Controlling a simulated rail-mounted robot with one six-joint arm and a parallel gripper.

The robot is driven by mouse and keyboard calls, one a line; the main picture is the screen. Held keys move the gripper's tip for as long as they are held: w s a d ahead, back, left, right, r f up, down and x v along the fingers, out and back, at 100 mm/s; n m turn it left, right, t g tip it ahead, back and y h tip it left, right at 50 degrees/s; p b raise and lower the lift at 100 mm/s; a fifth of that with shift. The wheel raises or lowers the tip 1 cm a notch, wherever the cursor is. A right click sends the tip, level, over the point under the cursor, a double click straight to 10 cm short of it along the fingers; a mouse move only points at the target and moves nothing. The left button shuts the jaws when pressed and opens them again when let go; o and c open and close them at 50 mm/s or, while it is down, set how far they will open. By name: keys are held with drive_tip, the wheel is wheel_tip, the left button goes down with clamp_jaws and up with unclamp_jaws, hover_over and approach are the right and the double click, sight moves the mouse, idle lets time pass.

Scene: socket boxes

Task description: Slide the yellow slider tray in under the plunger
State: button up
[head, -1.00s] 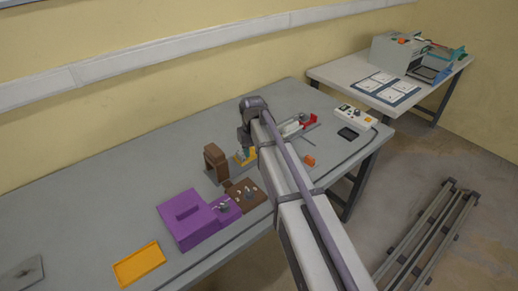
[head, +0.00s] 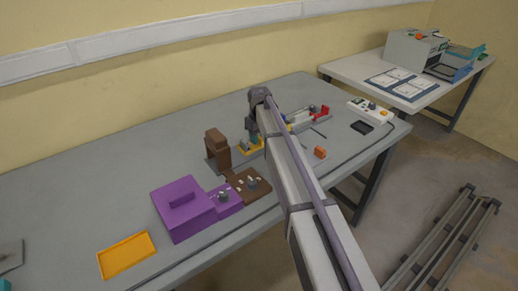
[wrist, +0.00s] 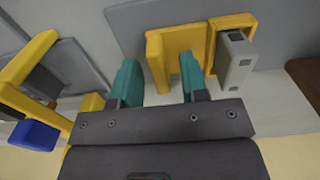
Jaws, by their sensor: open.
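The yellow slider tray (head: 251,147) lies on the table just right of the brown plunger stand (head: 217,150). In the wrist view the tray (wrist: 182,40) has an upright yellow end and carries a grey box (wrist: 236,58) at its right. My gripper (head: 254,138) is over the tray. In the wrist view its teal fingers (wrist: 160,78) are open, with the tray's upright yellow end between and beyond them. I cannot tell if they touch it. A brown edge (wrist: 306,76) shows at the right, likely the plunger stand.
A purple box (head: 183,207) and a brown block with small parts (head: 248,186) stand in front of the plunger stand. A yellow frame with a blue part (wrist: 35,134) is at the left in the wrist view. An orange block (head: 320,152) lies right of my arm.

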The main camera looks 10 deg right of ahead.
drive_tip(key=shift+f, duration=0.2)
clamp_jaws()
idle(0.4)
